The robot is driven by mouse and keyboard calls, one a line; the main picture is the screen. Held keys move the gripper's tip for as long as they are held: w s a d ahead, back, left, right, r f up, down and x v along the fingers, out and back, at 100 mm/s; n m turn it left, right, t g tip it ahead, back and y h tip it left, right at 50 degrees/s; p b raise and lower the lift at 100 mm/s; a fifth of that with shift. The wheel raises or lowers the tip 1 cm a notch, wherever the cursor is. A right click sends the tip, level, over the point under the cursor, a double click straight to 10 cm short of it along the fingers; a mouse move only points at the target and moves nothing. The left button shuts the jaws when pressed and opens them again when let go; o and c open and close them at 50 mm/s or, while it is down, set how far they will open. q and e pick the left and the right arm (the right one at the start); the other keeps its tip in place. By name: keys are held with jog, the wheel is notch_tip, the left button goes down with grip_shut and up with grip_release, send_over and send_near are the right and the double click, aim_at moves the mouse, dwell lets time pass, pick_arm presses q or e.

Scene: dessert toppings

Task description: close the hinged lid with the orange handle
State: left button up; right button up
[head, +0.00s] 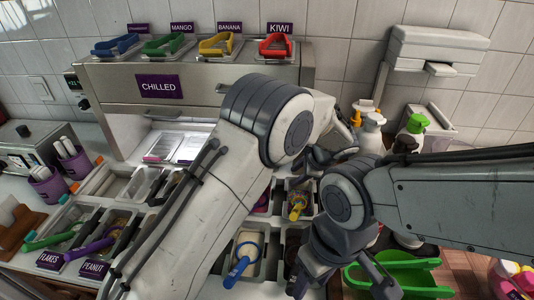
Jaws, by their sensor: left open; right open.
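No lid with an orange handle shows clearly. A small orange bar (99,162) is at the left of the counter, by the purple cups; I cannot tell whether it belongs to a lid. My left gripper (332,157) is open, right of centre above the topping bins, partly hidden by its own arm. My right gripper (342,287) is open, low in the picture beside the green tray. My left arm hides much of the middle of the counter.
The chilled cabinet (200,92) stands at the back with coloured tongs on top. Several topping bins hold scoops, such as a blue scoop (238,270). Pump bottles (371,135) stand behind my grippers. A green tray (415,278) lies at lower right.

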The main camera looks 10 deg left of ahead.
pick_arm(q)
jog(key=w+a+p, duration=0.2)
jog(key=w+a, duration=0.2)
jog(key=w+a+p, duration=0.2)
jog(key=w+a, duration=0.2)
jog(key=a, duration=0.1)
jog(key=shift+w+a+r, duration=0.15)
jog(key=shift+w+a, duration=0.05)
jog(key=shift+w, duration=0.1)
jog(key=shift+x, duration=1.15)
jog(key=shift+f, duration=0.45)
jog(key=shift+c, duration=0.4)
grip_shut()
